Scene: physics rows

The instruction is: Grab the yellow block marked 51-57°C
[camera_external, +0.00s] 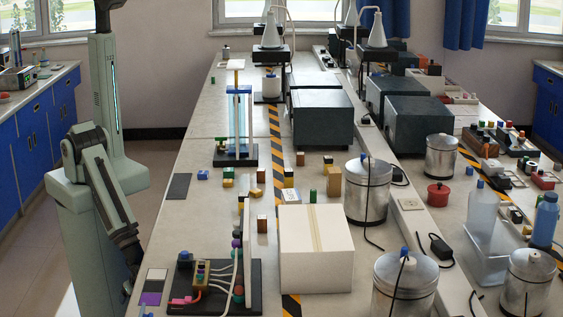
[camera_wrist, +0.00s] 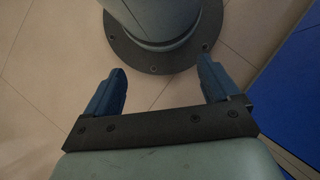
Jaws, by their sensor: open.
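Several small blocks stand on the grey bench (camera_external: 215,205) in the external view. Yellowish ones include a small block (camera_external: 228,173) with green on top, a wider tan-yellow block (camera_external: 243,184) and one at the striped tape (camera_external: 288,172). Their markings are too small to read, so I cannot tell which is marked 51-57°C. My gripper (camera_wrist: 162,68) is open and empty in the wrist view, its two blue fingers apart above the tiled floor. In the external view my arm hangs folded left of the bench, away from the blocks. No block shows in the wrist view.
A white box (camera_external: 316,250), metal canisters (camera_external: 367,192) and a wired device (camera_external: 200,285) stand near the blocks. A blue-framed stand (camera_external: 238,125) and dark boxes (camera_external: 321,120) are behind.

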